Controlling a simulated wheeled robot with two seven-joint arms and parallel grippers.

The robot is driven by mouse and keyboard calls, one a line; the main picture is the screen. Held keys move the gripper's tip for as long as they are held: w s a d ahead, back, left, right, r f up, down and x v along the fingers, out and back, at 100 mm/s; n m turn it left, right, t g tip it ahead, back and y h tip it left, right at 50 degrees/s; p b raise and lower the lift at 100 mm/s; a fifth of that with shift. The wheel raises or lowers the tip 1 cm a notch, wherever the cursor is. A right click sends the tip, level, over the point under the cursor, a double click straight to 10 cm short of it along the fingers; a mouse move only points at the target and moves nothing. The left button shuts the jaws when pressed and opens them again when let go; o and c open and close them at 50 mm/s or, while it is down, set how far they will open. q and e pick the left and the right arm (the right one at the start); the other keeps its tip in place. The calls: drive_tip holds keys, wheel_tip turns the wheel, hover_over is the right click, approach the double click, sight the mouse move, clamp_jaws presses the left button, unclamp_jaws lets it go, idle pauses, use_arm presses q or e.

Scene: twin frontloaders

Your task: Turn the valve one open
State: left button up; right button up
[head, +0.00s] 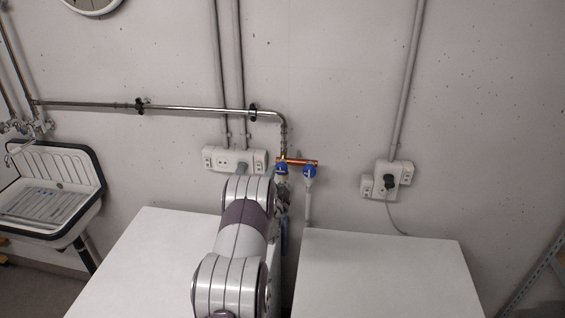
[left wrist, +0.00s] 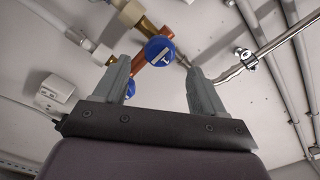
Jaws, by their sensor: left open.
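Two blue valve knobs sit on a short copper pipe at the wall in the head view, a left one (head: 281,168) and a right one (head: 309,171). Which is valve one is not marked. In the left wrist view the knob nearer the steel pipe (left wrist: 160,50) appears between the fingertips of my left gripper (left wrist: 158,68), seemingly beyond them; contact cannot be told. The other knob (left wrist: 130,88) is partly hidden behind a finger. My left gripper is open and empty. In the head view my left arm mostly hides it. My right gripper is not in view.
Two white-topped machines, left (head: 145,255) and right (head: 385,270), stand below the valves with a narrow gap between them. A steel pipe (head: 190,109) runs along the wall. Socket boxes (head: 234,159) and (head: 388,180) flank the valves. A sink (head: 50,195) is at left.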

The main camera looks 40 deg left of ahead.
sight(281, 171)
use_arm(q)
drive_tip(key=x, duration=0.2)
drive_tip(key=p+x, duration=0.1)
drive_tip(key=x, duration=0.1)
drive_tip(key=shift+a, duration=0.45)
drive_tip(key=shift+w+a+f, duration=0.1)
drive_tip(key=shift+w+a, duration=0.1)
drive_tip(key=shift+w, duration=0.95)
drive_tip(key=shift+w+p, duration=0.2)
drive_tip(key=shift+p, duration=0.1)
drive_tip(key=shift+s+a, duration=0.15)
drive_tip(key=shift+a, duration=0.05)
drive_tip(key=c, duration=1)
drive_tip(key=shift+c, duration=0.2)
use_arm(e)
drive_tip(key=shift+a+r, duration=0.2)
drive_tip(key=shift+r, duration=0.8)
